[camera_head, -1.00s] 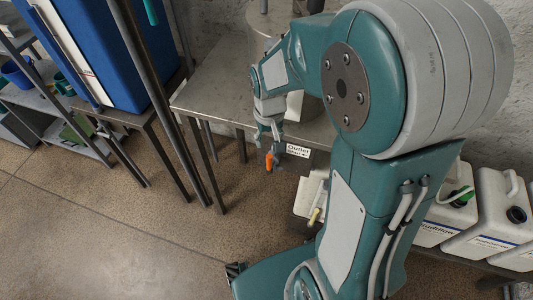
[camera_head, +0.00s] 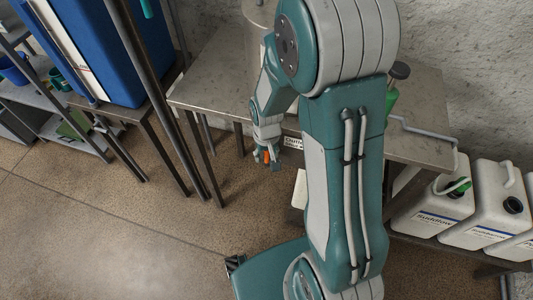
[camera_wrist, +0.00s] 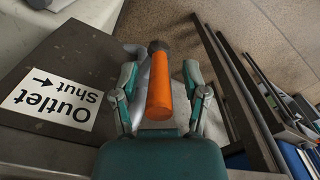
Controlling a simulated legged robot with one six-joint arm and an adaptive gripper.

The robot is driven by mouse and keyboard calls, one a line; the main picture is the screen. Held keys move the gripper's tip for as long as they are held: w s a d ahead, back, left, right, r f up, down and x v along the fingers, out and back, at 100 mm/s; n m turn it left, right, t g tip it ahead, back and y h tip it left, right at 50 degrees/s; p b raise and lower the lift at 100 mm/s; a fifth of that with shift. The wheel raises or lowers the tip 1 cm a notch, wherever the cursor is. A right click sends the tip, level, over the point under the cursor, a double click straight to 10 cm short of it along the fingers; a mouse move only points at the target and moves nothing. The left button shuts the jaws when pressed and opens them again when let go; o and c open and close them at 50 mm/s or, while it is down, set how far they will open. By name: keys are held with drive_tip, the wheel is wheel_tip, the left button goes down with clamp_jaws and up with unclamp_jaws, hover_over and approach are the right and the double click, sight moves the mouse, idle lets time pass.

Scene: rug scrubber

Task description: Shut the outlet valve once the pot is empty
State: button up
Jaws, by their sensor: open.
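The outlet valve's orange handle (camera_wrist: 160,85) lies lengthwise between the fingers of my gripper (camera_wrist: 160,72) in the wrist view. The fingers are open on either side of it, and small gaps seem to show. A white label (camera_wrist: 52,98) reading "Outlet Shut" with an arrow is beside it. In the head view, my gripper (camera_head: 266,157) is at the table's front edge, by the handle and the label (camera_head: 293,143). The pot (camera_head: 259,14) stands at the back of the metal table; my arm hides most of it. Its contents cannot be seen.
The metal table (camera_head: 205,82) spans the back. A dark upright post (camera_head: 165,100) and a blue box (camera_head: 85,45) stand left. White jugs (camera_head: 478,205) line a low shelf at right. The floor in front is open.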

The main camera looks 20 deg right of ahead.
clamp_jaws()
